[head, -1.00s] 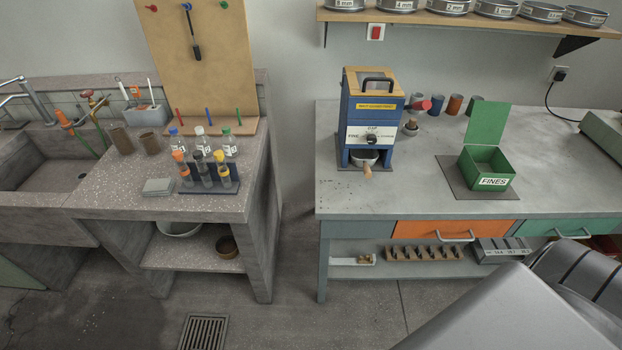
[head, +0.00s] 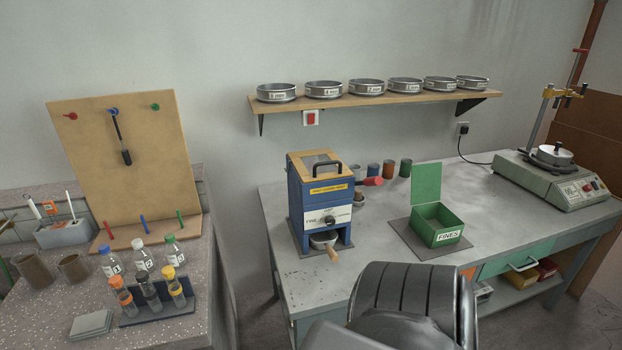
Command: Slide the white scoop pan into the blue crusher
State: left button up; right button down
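The blue crusher (head: 298,207) stands on the grey bench, with a wooden-framed top, a black handle and a red-knobbed lever on its right side. The white scoop pan (head: 318,241) sits at the low opening in the crusher's front. Its wooden handle (head: 333,254) sticks out toward the front. The pan's back part is hidden under the crusher, so I cannot tell how deep it sits. A dark, ribbed part of my arm fills the lower middle of the head view. Neither of my grippers shows.
A green open box labelled FINES (head: 437,226) stands on a dark mat right of the crusher. Several small cups stand behind. A left counter holds a bottle rack (head: 158,307). Sieves line the wall shelf (head: 380,100). Bare bench lies before the crusher.

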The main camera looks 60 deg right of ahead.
aim_at(324, 240)
jog(key=i, duration=0.6)
jog(key=z, duration=2.25)
